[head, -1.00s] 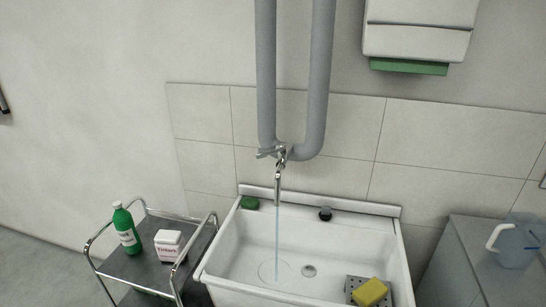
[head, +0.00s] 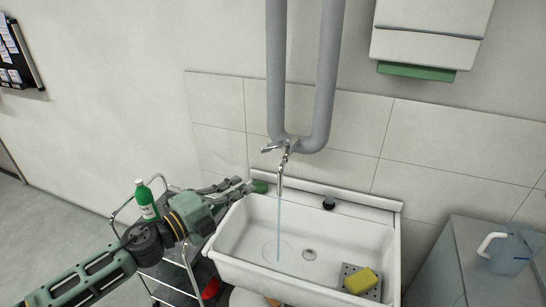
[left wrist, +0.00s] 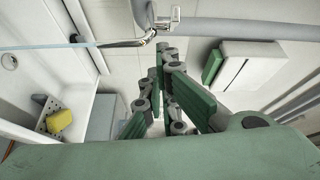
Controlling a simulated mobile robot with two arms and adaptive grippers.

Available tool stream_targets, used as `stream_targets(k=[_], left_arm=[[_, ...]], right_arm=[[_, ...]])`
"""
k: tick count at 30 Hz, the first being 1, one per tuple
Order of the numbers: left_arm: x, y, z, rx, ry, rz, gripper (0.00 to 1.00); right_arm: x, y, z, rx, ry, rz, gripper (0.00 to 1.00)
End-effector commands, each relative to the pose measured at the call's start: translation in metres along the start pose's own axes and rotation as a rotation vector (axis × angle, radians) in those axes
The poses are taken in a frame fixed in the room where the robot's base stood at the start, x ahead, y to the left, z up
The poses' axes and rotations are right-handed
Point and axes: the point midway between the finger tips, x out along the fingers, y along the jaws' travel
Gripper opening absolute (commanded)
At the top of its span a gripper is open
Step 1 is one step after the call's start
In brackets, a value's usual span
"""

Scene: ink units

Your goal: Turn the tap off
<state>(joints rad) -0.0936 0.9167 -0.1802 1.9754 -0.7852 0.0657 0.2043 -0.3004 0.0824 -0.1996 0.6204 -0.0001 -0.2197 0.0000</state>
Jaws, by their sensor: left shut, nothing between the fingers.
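The chrome tap (head: 283,160) comes out of the grey wall pipes above the sink. Its lever (head: 270,149) sticks out to the left. A thin stream of water (head: 279,225) runs from the spout into the white sink (head: 337,237). My left gripper (head: 238,184) is shut and empty, left of the tap and lower in the picture, apart from it. In the left wrist view the shut fingers (left wrist: 162,62) show near the tap (left wrist: 128,43) and its lever (left wrist: 166,22), with the stream at left. My right gripper is not in view.
A yellow sponge (head: 361,281) lies at front right. A trolley with a green bottle (head: 146,199) stands left, partly behind my arm.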

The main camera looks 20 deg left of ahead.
Motion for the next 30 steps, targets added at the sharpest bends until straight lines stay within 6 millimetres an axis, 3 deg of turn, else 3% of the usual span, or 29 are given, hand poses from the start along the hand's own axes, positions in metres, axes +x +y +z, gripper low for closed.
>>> stream_targets(k=[1, 6, 20, 30], left_arm=[[0.001, -0.01, -0.008, 0.048, 0.042, 0.008, 0.0], [0.0, -0.019, -0.021, 0.122, 0.112, 0.026, 0.0], [0.005, -0.021, -0.022, 0.122, 0.113, 0.025, 0.0], [0.054, -0.024, -0.028, 0.122, 0.114, 0.022, 0.0]], right_arm=[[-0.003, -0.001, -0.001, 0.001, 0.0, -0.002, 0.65], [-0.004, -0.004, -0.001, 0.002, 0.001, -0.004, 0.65], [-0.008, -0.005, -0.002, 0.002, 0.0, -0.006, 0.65], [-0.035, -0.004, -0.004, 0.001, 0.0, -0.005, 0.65]])
